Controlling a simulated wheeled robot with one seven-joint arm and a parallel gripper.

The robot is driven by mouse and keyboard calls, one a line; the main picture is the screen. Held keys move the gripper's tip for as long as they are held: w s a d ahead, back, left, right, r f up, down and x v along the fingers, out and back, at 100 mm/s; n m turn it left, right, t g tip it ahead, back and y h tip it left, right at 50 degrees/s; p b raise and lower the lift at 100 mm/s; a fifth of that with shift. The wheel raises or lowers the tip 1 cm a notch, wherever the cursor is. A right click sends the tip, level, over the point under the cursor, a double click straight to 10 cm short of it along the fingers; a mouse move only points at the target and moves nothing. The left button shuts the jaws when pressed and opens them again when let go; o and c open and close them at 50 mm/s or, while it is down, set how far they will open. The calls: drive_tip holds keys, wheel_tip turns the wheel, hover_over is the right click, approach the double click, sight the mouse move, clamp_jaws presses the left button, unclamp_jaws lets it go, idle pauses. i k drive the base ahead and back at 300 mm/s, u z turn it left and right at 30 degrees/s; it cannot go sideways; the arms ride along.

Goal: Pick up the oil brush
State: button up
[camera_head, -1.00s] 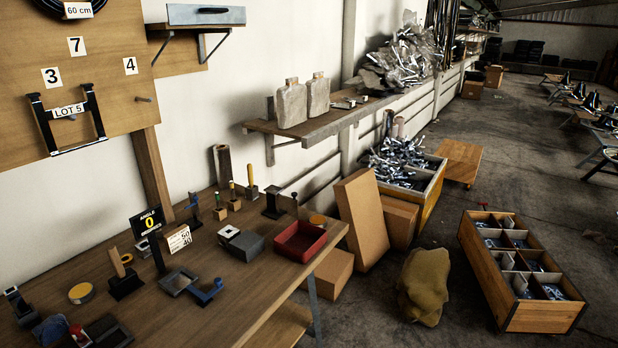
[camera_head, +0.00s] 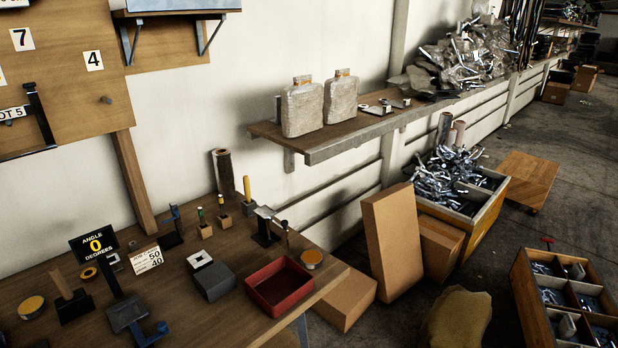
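No item is clearly marked as the oil brush. The likeliest is a yellow-handled upright tool (camera_head: 247,188) on the workbench (camera_head: 215,325), near the wall. It seems to stand in a small wooden block (camera_head: 249,208). Two thinner upright tools stand in wooden blocks to its left, one with a green and yellow handle (camera_head: 202,216) and one with a darker tip (camera_head: 222,206). They are too small to tell their bristles. My gripper is not in view.
A red tray (camera_head: 279,287), a grey block (camera_head: 212,280), a dark stand (camera_head: 266,226) and a black angle sign (camera_head: 95,245) share the bench. A shelf with wrapped bottles (camera_head: 301,108) is behind. Cardboard boxes (camera_head: 392,240) and a sack (camera_head: 458,320) crowd the floor at right.

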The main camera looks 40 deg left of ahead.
sight(246, 180)
drive_tip(key=u, duration=0.3)
drive_tip(key=i, duration=1.55)
drive_tip(key=u, duration=1.2)
drive_tip(key=i, duration=0.8)
drive_tip(key=u, duration=1.45)
drive_tip(key=i, duration=0.45)
drive_tip(key=u, duration=0.35)
